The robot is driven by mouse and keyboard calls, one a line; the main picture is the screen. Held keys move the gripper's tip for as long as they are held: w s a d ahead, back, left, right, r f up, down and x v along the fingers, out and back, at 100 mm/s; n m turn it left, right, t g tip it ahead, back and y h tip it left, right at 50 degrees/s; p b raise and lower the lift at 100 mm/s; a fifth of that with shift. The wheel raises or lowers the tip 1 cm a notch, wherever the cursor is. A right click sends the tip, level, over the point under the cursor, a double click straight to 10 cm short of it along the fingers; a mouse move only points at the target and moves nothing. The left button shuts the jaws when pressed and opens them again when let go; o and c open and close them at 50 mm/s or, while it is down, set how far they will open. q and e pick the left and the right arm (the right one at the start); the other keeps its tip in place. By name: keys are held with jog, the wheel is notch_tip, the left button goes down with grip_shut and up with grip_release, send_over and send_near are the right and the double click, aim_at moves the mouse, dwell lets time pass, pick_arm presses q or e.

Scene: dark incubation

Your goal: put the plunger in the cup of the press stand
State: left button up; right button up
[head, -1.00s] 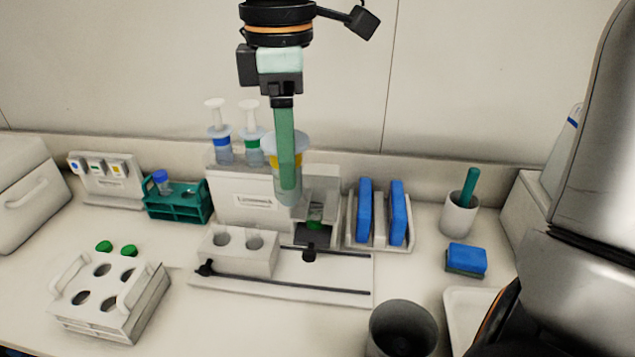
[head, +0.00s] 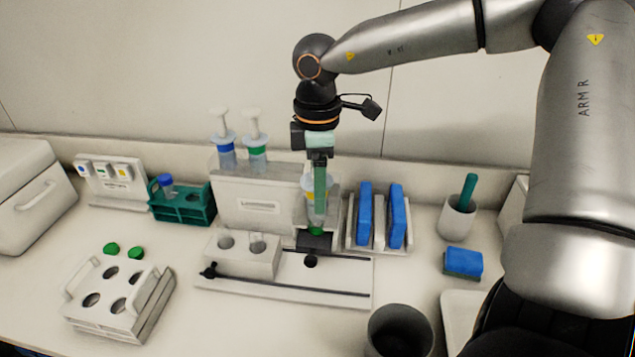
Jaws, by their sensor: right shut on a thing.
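The plunger with a yellow band (head: 309,187) is upright at the right end of the white press stand (head: 245,205). My right gripper (head: 320,195) is shut on it from above, and its green fingers hide much of it. The plunger's lower end is over a dark cup (head: 314,243) with a green part at its top. I cannot tell whether the plunger is inside the cup or just above it. Two more plungers, one with a blue band (head: 225,145) and one with a green band (head: 255,145), stand on the press stand. My left gripper is not in view.
A white block with two holes (head: 240,262) and a railed base stand in front. Blue blocks in a white rack (head: 365,215) are close on the right. A white carrier (head: 125,310), a green rack (head: 183,208) and a dark round container (head: 398,330) stand around.

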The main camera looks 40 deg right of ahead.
jog(key=shift+f, duration=0.2)
jog(key=o, duration=1.4)
jog(key=shift+c, duration=0.2)
notch_tip(320, 180, up, 12)
jog(key=shift+r+b, duration=0.2)
jog(key=shift+b, duration=0.25)
